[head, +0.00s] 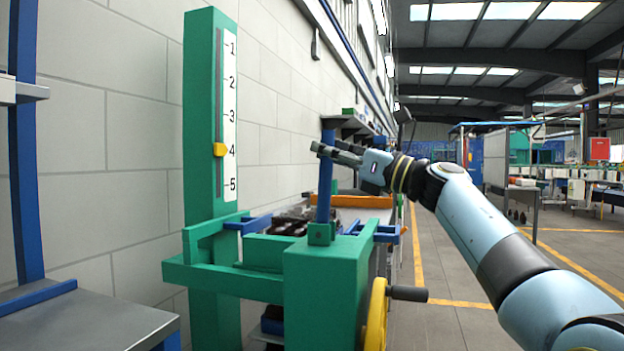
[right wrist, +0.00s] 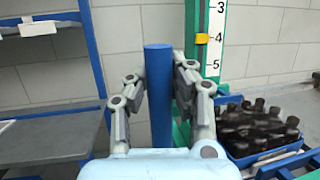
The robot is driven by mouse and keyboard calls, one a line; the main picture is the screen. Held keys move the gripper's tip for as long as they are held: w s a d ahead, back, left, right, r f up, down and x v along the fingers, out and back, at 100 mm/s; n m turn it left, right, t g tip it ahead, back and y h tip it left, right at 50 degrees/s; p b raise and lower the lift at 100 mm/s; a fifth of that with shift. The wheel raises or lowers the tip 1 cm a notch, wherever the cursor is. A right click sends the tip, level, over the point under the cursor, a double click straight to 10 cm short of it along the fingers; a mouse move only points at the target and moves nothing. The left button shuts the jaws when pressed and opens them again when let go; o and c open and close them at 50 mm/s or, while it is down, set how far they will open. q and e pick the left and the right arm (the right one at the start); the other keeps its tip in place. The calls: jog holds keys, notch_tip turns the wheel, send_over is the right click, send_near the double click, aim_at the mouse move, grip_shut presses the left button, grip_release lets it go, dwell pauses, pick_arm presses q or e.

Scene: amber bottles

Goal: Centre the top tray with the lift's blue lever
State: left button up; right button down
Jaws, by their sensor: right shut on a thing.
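The lift's blue lever (head: 325,187) stands upright from a green block on top of the green lift (head: 325,290). My right gripper (head: 322,149) reaches in from the right and is shut on the lever's upper part. In the right wrist view the blue lever (right wrist: 160,110) stands between the two fingers of my right gripper (right wrist: 160,75). A blue tray (right wrist: 268,158) with several dark amber bottles (right wrist: 257,128) lies to the right of the lever there. In the head view the bottles (head: 290,225) are partly hidden behind the lift. My left gripper is not in view.
A green column with a numbered scale (head: 230,110) rises behind the lift; its yellow pointer (head: 220,150) is near 4. A grey shelf (head: 85,325) stands at the left.

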pick_arm(q)
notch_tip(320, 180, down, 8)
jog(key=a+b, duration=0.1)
jog(key=b, duration=0.6)
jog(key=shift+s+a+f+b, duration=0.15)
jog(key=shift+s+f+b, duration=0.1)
jog(key=shift+b, duration=0.15)
pick_arm(e)
jog(key=d+y, duration=0.1)
jog(key=s+d+f+t, duration=0.1)
jog(key=d, duration=0.1)
jog(key=d+m+t+y, duration=0.1)
jog(key=shift+s+d+f+y, duration=0.2)
jog(key=shift+s+d+y, duration=0.05)
jog(key=shift+y, duration=0.05)
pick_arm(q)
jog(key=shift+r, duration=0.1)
pick_arm(e)
jog(key=c, duration=1.1)
grip_release()
jog(key=shift+r, duration=0.1)
jog(key=shift+d, duration=0.1)
jog(key=v, duration=1.2)
jog(key=shift+s, duration=0.1)
